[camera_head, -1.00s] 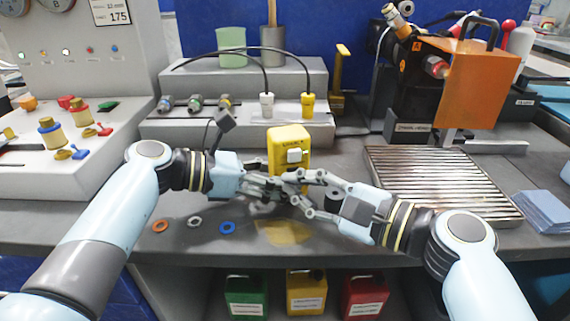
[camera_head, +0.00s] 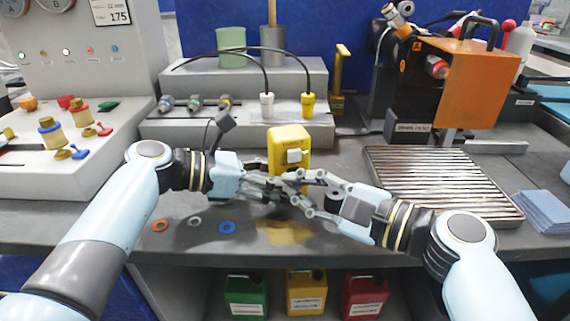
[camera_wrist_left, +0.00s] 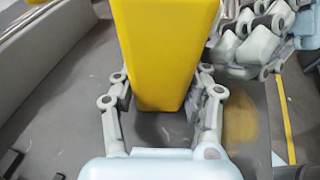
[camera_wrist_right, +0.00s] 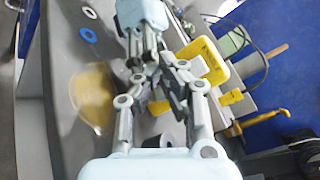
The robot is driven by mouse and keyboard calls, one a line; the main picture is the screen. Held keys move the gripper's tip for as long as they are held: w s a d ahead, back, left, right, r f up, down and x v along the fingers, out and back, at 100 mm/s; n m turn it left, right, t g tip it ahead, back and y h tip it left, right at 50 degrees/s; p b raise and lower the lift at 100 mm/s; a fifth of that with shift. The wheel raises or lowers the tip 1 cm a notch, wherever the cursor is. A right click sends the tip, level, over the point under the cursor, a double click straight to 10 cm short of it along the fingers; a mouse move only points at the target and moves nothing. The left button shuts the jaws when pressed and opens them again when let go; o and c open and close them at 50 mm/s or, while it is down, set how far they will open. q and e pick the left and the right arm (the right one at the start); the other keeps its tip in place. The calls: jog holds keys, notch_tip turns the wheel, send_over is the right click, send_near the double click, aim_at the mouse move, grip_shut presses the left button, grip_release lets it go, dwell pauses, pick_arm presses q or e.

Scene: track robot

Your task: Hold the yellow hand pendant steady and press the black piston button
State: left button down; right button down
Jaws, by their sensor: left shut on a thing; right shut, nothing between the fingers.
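The yellow hand pendant (camera_head: 288,142) stands upright at the middle of the bench, with a pale square on its front. My left gripper (camera_wrist_left: 162,88) is shut on the pendant, one finger on each side, as the left wrist view shows. My right gripper (camera_head: 272,188) is shut and empty, its fingertips crossing in front of the left fingers, just in front of the pendant's lower part. In the right wrist view, the pendant (camera_wrist_right: 205,60) lies beyond the right fingertips (camera_wrist_right: 172,92). I cannot make out the black piston button; the fingers cover much of that area.
Orange, white and blue rings (camera_head: 228,227) lie on the bench to the left. A ribbed metal plate (camera_head: 440,180) and an orange machine (camera_head: 468,85) stand to the right. A grey stepped block (camera_head: 235,125) with cables is behind. Colored canisters (camera_head: 306,295) stand below the bench.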

dwell(0.3)
jog(key=shift+w+a, duration=0.15)
jog(key=shift+w, duration=0.3)
jog(key=shift+w+a, duration=0.15)
jog(key=shift+w, duration=0.5)
dwell(0.9)
jog(key=shift+s, duration=0.15)
jog(key=shift+s+d, duration=0.2)
jog(key=shift+s, duration=0.3)
jog(key=shift+s+d, duration=0.15)
jog(key=shift+s, duration=0.4)
jog(key=shift+s+d, duration=0.3)
jog(key=shift+s, duration=0.65)
jog(key=shift+s+d, duration=0.25)
jog(key=shift+s, duration=0.65)
jog(key=shift+s+d, duration=0.3)
jog(key=shift+s, duration=0.65)
dwell(1.8)
